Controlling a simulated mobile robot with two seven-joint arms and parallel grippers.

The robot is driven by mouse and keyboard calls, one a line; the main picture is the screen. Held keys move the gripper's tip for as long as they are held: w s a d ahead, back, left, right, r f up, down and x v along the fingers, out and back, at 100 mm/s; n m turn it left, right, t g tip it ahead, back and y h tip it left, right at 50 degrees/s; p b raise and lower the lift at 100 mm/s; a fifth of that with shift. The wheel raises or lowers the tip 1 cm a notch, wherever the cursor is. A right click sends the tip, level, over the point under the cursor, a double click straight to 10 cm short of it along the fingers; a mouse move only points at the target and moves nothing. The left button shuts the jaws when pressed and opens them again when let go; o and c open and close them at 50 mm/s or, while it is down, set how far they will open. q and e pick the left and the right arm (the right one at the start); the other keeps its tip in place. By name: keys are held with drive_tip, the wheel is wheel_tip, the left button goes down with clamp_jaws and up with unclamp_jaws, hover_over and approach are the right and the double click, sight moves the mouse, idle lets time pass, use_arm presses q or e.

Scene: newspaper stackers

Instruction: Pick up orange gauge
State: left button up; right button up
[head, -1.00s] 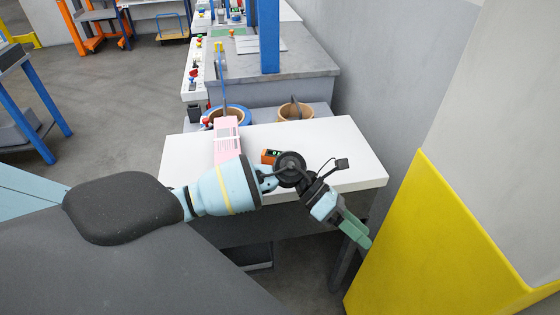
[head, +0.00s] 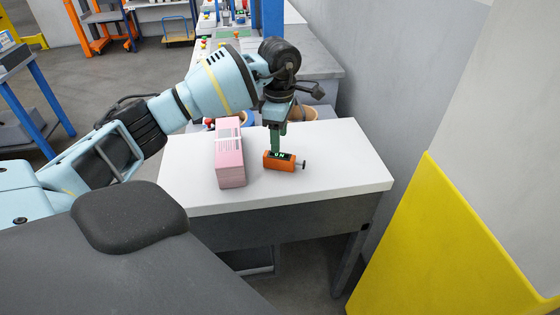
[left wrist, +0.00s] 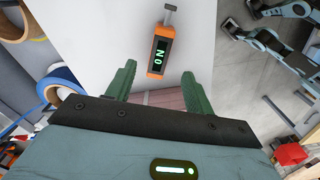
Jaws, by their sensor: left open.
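The orange gauge (head: 280,162) lies on the white table, with a dark display with green characters and a dark stem on its right end. It also shows in the left wrist view (left wrist: 159,57), just beyond the fingertips and between their lines. My left gripper (head: 277,145) points down over the gauge from behind; in the left wrist view (left wrist: 157,75) its two green fingers are apart with nothing between the tips. In the head view the fingers cover a little of the gauge's back edge. My right gripper is not in view.
A pink bundle of papers with a white band (head: 229,160) lies left of the gauge. The white table (head: 340,155) is clear to the right. Tape rolls (head: 302,113) stand behind it. A grey wall and a yellow panel (head: 450,240) bound the right side.

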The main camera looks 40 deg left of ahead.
sight(280, 155)
use_arm(q)
drive_tip(key=shift+f, duration=3.75)
drive_tip(key=shift+c, duration=0.4)
drive_tip(key=shift+w, duration=0.1)
clamp_jaws()
drive_tip(key=shift+r, duration=0.15)
drive_tip(key=shift+r, duration=0.45)
wheel_tip(280, 155, up, 2)
drive_tip(key=shift+r, duration=0.15)
drive_tip(key=s+d+r, duration=0.1)
drive_tip(key=s+d, duration=0.8)
drive_tip(key=s, duration=0.4)
drive_tip(key=shift+r, duration=0.3)
